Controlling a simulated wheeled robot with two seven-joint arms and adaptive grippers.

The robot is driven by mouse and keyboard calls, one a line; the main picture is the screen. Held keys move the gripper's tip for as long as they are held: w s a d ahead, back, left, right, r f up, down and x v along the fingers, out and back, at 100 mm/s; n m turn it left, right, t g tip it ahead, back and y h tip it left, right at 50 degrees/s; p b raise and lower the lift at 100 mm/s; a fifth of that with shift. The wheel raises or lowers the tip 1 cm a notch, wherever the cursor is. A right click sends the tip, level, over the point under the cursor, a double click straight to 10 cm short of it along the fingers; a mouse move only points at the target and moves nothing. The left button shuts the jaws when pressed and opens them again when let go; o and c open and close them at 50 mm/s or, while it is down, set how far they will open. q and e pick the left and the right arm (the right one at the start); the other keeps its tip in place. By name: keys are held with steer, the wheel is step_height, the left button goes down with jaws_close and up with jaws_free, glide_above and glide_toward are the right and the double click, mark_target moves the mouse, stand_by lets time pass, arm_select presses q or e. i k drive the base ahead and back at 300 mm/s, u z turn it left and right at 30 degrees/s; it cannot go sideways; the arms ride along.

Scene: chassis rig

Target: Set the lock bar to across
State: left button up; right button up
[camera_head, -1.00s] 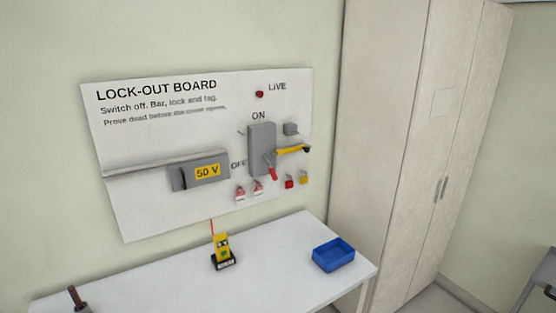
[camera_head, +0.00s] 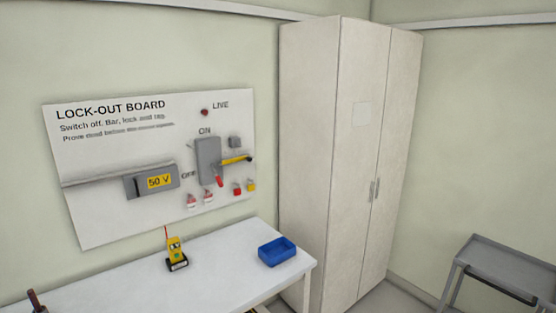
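The lock-out board (camera_head: 110,205) hangs on the wall at left. On it is a grey switch box (camera_head: 207,150) between the ON and OFF labels, with a red handle (camera_head: 219,181) pointing down. A yellow bar with a dark end (camera_head: 236,160), apparently the lock bar, sticks out to the right from the switch box. Whether it crosses the handle is too small to tell. A red lamp (camera_head: 204,112) sits beside LIVE. Neither of my grippers shows.
A white table (camera_head: 225,287) stands below the board, bearing a yellow tester (camera_head: 175,252), a blue tray (camera_head: 277,252) and a dark-handled tool (camera_head: 36,301). A tall cabinet (camera_head: 345,150) stands right of it. A grey trolley (camera_head: 505,265) is at far right.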

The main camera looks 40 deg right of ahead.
mark_target(249, 159)
steer(key=z, duration=0.65)
steer(key=i, duration=0.6)
steer(key=z, duration=0.85)
steer(key=i, duration=0.8)
steer(key=u, duration=0.65)
steer(key=i, duration=0.55)
steer(key=u, duration=0.45)
